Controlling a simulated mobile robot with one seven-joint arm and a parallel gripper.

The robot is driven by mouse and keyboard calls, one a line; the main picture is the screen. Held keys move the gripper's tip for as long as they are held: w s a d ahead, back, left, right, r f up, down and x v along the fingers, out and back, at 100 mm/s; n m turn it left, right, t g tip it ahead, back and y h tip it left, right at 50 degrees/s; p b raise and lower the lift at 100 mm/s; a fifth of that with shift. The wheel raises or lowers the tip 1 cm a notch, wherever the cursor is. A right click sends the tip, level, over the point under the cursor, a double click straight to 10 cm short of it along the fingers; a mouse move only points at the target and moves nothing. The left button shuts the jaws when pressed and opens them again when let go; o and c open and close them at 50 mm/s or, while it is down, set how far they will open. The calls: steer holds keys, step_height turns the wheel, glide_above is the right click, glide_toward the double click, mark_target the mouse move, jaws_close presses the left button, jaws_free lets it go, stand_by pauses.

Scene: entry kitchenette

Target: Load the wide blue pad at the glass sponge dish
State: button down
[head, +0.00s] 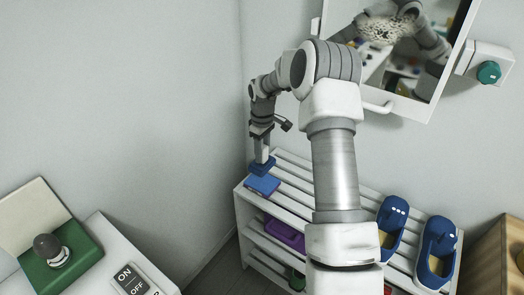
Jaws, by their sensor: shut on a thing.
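My gripper (261,152) points down over the far left end of the white slatted rack. It is shut on a dark blue piece (262,167) with a wide, flat bottom, which looks like the wide blue pad. A flat, lighter blue slab (263,186) lies on the top slats just in front of and below the held piece. I cannot tell whether the two touch. I cannot make out a glass sponge dish in this view.
The white rack (292,181) holds a pair of blue shoes (437,250) at right and a purple item (285,235) on a lower shelf. A mirrored cabinet (408,60) hangs above. A counter with an ON/OFF panel (133,280) and green-based knob (50,250) stands at left.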

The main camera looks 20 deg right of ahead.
mark_target(262, 165)
steer(key=shift+f+b, duration=2)
steer(key=shift+f, duration=0.95)
steer(key=shift+f, duration=0.6)
steer(key=shift+r+p, duration=2.35)
steer(key=shift+r, duration=1.25)
